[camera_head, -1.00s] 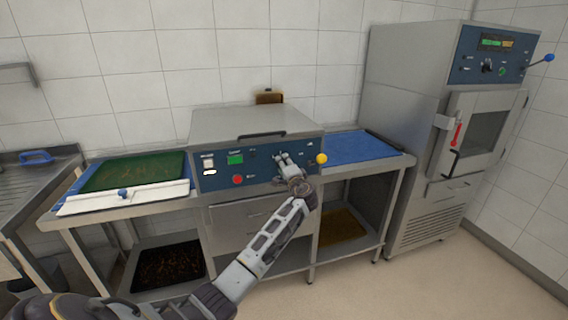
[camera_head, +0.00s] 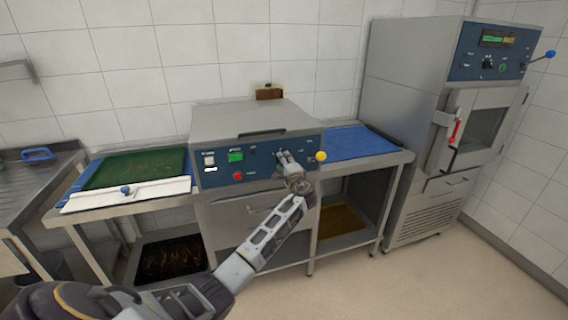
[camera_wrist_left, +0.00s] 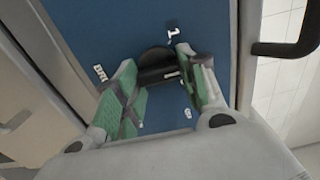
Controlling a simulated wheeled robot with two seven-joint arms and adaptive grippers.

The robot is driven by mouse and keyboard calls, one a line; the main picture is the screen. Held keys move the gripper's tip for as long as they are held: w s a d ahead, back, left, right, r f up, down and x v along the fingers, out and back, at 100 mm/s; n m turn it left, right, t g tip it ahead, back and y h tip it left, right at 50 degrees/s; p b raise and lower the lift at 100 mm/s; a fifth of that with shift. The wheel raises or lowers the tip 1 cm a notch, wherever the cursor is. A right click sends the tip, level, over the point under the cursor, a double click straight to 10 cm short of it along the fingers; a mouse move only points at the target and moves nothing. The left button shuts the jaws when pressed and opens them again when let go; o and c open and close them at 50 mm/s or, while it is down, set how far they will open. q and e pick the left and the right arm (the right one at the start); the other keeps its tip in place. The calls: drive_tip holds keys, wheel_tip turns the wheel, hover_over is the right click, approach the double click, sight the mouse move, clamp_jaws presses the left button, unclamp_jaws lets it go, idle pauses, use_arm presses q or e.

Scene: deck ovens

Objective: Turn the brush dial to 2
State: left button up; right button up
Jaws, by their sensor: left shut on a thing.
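The brush dial (camera_wrist_left: 156,66) is a black round knob with a raised grip bar on the blue control panel (camera_wrist_left: 85,30). In the left wrist view, a white mark that looks like a 1 is beside its upper right edge, and a partly hidden label starting "BR" is at the left. Another small white mark lies below right, too small to read surely. My left gripper (camera_wrist_left: 163,88) has its green-padded fingers on either side of the dial, shut on it. In the head view my left gripper (camera_head: 287,160) is at the panel's right part and hides the dial. My right gripper is not in view.
A black handle (camera_head: 262,134) is above. A green screen tray (camera_head: 135,170) lies left, a blue surface (camera_head: 345,146) right.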

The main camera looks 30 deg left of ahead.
use_arm(q)
drive_tip(key=o, duration=1)
drive_tip(key=shift+d, duration=0.1)
drive_tip(key=v, duration=1.2)
